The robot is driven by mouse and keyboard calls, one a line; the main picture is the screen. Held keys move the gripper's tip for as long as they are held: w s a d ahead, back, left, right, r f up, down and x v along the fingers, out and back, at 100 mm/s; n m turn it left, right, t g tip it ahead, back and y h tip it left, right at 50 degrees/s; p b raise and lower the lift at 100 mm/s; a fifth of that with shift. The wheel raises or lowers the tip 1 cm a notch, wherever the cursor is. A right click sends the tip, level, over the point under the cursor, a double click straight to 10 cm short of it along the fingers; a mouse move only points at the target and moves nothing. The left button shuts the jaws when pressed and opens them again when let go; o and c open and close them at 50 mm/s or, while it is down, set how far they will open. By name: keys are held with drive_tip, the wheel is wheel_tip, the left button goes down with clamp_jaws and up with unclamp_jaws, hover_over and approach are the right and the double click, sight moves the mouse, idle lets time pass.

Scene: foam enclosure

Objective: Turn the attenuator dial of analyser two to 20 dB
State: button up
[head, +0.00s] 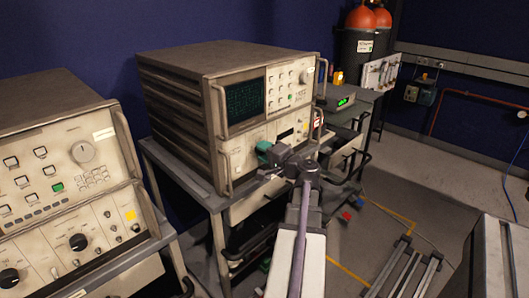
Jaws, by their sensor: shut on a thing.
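An analyser (195,90) with a dark green screen (245,103) stands on a grey bench in the middle of the head view. I cannot read a number on it. My gripper (265,152) is at its lower front panel (240,165), coming in from the front right. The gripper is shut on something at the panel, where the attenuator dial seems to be. The gripper hides that dial, so its setting cannot be read. A teal patch shows at the gripper's end.
Another instrument (50,165) with black knobs stands at the left, close by. A small unit with a green display (345,101) is behind, right of the analyser. A black bin with orange-red tops (358,55) stands at the back. Metal rails (405,270) lie at lower right.

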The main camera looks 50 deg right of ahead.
idle(0.3)
drive_tip(key=o, duration=0.9)
drive_tip(key=s, duration=0.3)
drive_tip(key=s+a, duration=0.1)
drive_tip(key=s, duration=0.6)
drive_tip(key=shift+s+a, duration=0.3)
drive_tip(key=shift+s, duration=0.05)
